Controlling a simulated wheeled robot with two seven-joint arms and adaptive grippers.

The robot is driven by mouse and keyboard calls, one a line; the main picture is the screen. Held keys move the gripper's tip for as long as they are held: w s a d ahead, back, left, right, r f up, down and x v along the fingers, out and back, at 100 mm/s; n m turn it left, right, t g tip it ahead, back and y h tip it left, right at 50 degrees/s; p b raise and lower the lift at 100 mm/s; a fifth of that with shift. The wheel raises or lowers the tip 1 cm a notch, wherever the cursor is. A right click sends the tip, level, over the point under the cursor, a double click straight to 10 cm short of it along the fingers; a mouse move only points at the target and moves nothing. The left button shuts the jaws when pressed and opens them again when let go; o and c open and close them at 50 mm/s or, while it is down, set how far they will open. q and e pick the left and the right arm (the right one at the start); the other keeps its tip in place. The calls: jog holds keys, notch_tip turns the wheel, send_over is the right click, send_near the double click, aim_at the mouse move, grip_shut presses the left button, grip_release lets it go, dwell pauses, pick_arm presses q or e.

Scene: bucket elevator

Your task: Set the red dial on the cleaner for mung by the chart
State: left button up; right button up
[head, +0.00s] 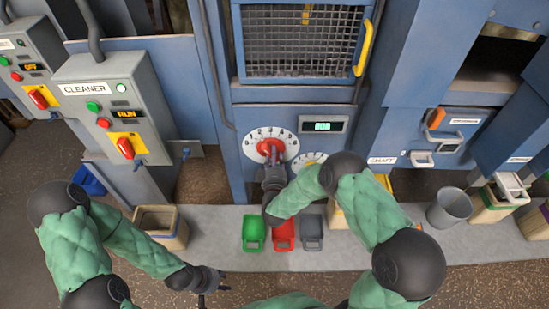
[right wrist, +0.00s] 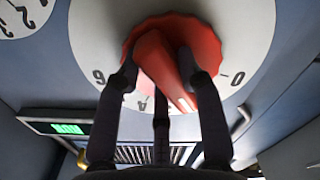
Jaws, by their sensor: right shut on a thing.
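The red dial (head: 268,147) sits on a white numbered disc on the blue cleaner front in the head view. My right gripper (head: 272,175) reaches it from below. In the right wrist view the red dial (right wrist: 165,55) fills the top, with my right gripper's fingers (right wrist: 165,85) shut on its raised grip. The white pointer line lies between the 4 and the 0; the mark there is hidden by a finger. My left gripper (head: 215,287) hangs over the floor at lower left, apart from everything; its fingers are too small to judge. I make out no chart.
A green-lit display (head: 323,125) and a second, partly hidden dial (head: 306,161) are beside the red dial. A CLEANER control box (head: 110,100) shows RUN. A grey bucket (head: 450,208) stands right.

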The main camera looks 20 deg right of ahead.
jog(key=shift+f+m, duration=0.15)
jog(key=shift+m, duration=0.45)
jog(key=shift+b, duration=0.3)
jog(key=o, duration=1.2)
jog(key=shift+c, duration=0.2)
jog(key=v, duration=1.2)
